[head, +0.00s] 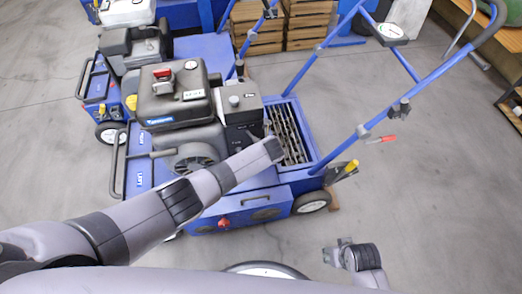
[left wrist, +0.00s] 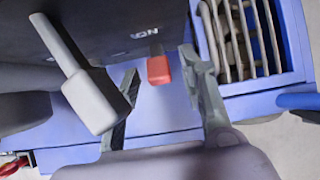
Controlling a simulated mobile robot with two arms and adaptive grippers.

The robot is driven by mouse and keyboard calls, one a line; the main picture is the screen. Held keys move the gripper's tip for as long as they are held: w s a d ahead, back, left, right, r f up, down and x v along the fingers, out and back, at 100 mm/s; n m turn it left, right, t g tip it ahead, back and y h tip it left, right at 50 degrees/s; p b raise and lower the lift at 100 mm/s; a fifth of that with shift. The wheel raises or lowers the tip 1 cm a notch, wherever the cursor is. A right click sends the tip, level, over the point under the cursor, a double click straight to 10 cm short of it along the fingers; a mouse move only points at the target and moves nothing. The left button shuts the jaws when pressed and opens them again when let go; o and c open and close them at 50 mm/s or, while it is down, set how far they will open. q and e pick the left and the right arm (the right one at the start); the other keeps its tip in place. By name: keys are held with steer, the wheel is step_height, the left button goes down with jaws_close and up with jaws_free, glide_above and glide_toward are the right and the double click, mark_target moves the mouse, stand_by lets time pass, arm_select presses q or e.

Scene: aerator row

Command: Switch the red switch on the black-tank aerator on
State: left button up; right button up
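The aerator with the black tank (head: 178,97) stands in the middle of the head view on a blue frame. The red switch (left wrist: 158,70) shows in the left wrist view, sticking out of a dark panel beside the letters "ON". My left gripper (left wrist: 158,60) is open, with one finger on each side of the switch and a gap to both. In the head view my left wrist covers the switch and its own fingers. My right gripper (head: 337,250) looks open and empty, low over the floor in front of the aerator.
A grey lever (left wrist: 85,85) sticks out left of my left fingers. A tine rack (head: 287,130) lies right of the engine. The blue handlebar (head: 430,75) rises on the right. Another blue machine (head: 100,95) stands behind left; wooden crates (head: 262,42) stand behind.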

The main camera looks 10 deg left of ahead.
arm_select(q)
steer(key=v, duration=1.2)
stand_by(0.6)
